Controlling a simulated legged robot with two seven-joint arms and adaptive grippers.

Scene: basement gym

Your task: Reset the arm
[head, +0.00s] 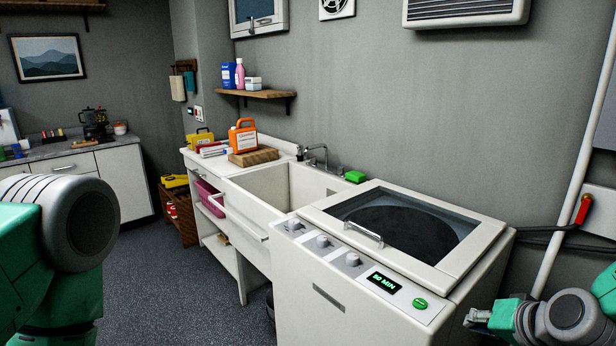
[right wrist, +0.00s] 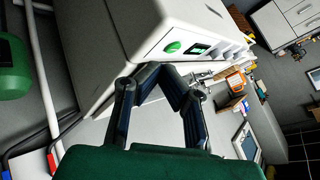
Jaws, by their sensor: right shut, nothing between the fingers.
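My right gripper (head: 478,319) is at the bottom right of the head view, beside the right front corner of a white washing machine (head: 340,308). In the right wrist view my right gripper (right wrist: 160,72) has its fingertips together with nothing between them. The washer's front edge, with a green button (right wrist: 173,47), shows just beyond the fingers there. Whether the fingers touch the washer is hard to tell. Part of my left arm (head: 60,235) fills the left side of the head view; its gripper is out of the picture.
The washer's glass lid (head: 400,222) is closed and its display (head: 384,282) reads 50 MIN. A sink (head: 262,195) and an orange jug (head: 243,136) are left of it. The floor (head: 170,275) at left is clear.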

